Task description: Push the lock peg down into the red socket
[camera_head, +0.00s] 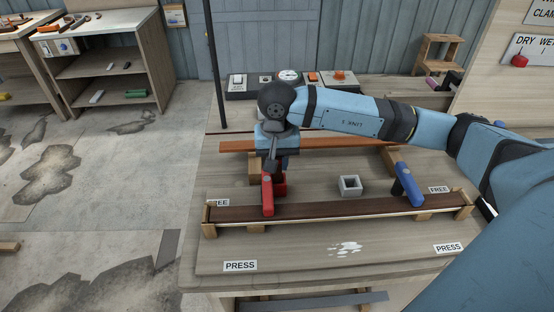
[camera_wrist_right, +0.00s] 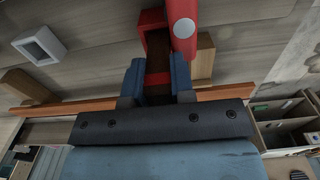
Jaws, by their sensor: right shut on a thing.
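My right gripper (camera_head: 277,165) reaches down over the left part of the bench. In the wrist view its blue fingers (camera_wrist_right: 158,82) are closed on a dark brown piece (camera_wrist_right: 157,98), which seems to be the lock peg. The red socket (camera_head: 280,184) is right below the fingers in the head view; its red rim (camera_wrist_right: 152,17) shows beyond them in the wrist view. How far the peg sits in the socket is hidden by the fingers. A red-handled clamp (camera_head: 267,196) stands against the socket, close beside the fingers. My left gripper is not in view.
A grey square socket (camera_head: 349,185) and a blue-handled clamp (camera_head: 407,184) stand to the right. A reddish-brown board (camera_head: 340,143) runs behind.

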